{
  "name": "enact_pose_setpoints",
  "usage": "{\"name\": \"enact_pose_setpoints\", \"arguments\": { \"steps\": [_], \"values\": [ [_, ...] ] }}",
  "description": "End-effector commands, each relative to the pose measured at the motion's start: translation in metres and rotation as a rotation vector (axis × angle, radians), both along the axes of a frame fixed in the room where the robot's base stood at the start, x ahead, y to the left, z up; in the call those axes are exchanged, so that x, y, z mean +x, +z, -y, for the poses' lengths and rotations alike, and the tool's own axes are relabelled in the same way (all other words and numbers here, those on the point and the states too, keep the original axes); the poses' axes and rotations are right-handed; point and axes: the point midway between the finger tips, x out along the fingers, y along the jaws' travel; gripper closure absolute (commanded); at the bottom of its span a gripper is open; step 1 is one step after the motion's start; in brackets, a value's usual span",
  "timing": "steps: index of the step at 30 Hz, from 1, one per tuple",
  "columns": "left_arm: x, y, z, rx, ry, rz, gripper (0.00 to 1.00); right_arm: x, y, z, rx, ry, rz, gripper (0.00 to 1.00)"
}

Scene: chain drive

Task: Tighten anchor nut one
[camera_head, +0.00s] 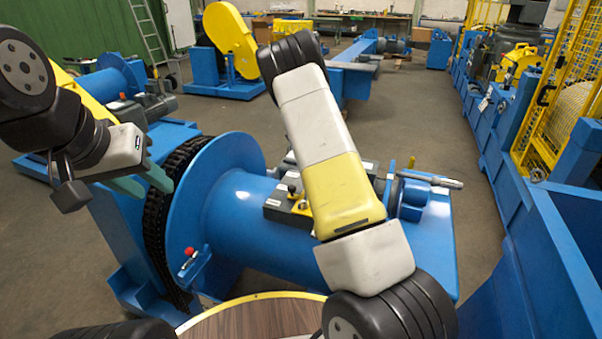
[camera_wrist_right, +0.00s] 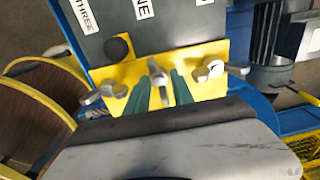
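In the right wrist view, the green fingers of my right gripper (camera_wrist_right: 162,88) are apart and point at a yellow plate (camera_wrist_right: 212,53). A grey metal nut with a wing (camera_wrist_right: 157,70) sits on the plate between the fingertips, under a white label whose visible letters read "NE" (camera_wrist_right: 143,8). I cannot tell whether the fingers touch it. Similar winged nuts sit to the left (camera_wrist_right: 105,94) and right (camera_wrist_right: 215,69). In the head view, my left gripper (camera_head: 143,182) is open and empty, its green fingers in front of the black chain (camera_head: 158,215). My right gripper is hidden there.
A blue drum (camera_head: 240,205) with a wide flange stands beside the chain. A label "THREE" (camera_wrist_right: 85,14) and a dark round knob (camera_wrist_right: 118,48) are left of the middle nut. A blue frame with yellow mesh fencing (camera_head: 565,85) borders the right; floor between is free.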

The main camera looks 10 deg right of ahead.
Motion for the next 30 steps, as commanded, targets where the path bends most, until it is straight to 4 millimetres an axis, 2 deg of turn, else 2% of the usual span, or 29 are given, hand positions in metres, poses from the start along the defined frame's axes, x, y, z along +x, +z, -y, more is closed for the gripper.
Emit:
{"name": "enact_pose_setpoints", "arguments": {
  "steps": [11, 22, 25, 30],
  "values": [
    [0.0, 0.0, 0.0, 0.0, 0.0, 0.0, 0.64, 0.0, 0.005, -0.001, 0.001, 0.0, -0.002, 0.69],
    [0.0, 0.0, 0.0, 0.0, 0.0, 0.0, 0.64, 0.0, 0.063, -0.004, 0.001, 0.001, 0.0, 0.69],
    [0.0, 0.0, 0.0, 0.0, 0.0, 0.0, 0.64, 0.0, 0.073, -0.004, 0.0, 0.001, 0.001, 0.69],
    [0.0, 0.0, 0.0, 0.0, 0.0, 0.0, 0.64, -0.001, 0.078, -0.004, 0.0, 0.001, -0.001, 0.69]
  ]
}}
